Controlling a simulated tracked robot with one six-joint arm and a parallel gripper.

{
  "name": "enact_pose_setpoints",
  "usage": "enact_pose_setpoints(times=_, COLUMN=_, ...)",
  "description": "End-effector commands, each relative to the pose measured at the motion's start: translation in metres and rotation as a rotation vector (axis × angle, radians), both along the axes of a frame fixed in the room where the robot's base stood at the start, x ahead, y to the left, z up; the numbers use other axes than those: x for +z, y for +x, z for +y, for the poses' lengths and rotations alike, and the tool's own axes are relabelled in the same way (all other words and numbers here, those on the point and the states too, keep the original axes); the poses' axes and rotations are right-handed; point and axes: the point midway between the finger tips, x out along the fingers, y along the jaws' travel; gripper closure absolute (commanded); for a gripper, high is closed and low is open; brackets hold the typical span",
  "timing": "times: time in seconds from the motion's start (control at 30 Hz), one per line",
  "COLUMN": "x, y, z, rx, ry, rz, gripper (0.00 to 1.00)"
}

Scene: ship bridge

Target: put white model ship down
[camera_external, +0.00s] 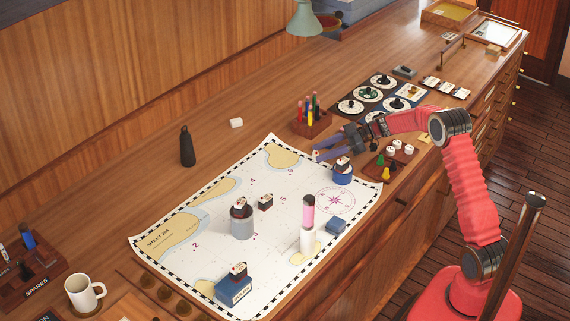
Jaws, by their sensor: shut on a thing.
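My gripper (322,150) reaches in from the right, low over the upper right part of the chart, its blue fingers pointing left. It is shut on a small white model ship with a dark hull (343,163), though the contact is partly hidden. This ship is at the top of a round blue stand (343,177); whether it rests there I cannot tell. Similar small ships show on a grey cylinder (241,227), on the chart beside it (265,202) and on a blue box (235,290).
The chart (215,215) covers the middle of the counter. A white and pink cylinder stack (308,228) and a small blue block (336,226) stand on it. A pen holder (312,122), black bottle (187,147), game piece tray (393,160) and mug (84,293) stand around it.

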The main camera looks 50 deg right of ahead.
Motion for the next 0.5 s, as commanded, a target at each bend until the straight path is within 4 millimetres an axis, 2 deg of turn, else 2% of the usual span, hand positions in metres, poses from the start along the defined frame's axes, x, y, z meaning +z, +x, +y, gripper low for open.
enact_pose_setpoints(times=0.07, x=-0.0022, y=0.0, z=0.0, rx=0.0, ry=0.001, rz=0.001, gripper=0.78)
enact_pose_setpoints(times=0.1, x=-0.0017, y=0.0, z=0.0, rx=0.0, ry=0.0, rz=0.0, gripper=0.54)
enact_pose_setpoints(times=0.17, x=-0.0016, y=0.0, z=0.0, rx=0.0, ry=0.0, rz=0.0, gripper=0.49)
enact_pose_setpoints(times=0.5, x=0.0013, y=0.0001, z=-0.0001, rx=0.0, ry=0.0, rz=0.0, gripper=0.49)
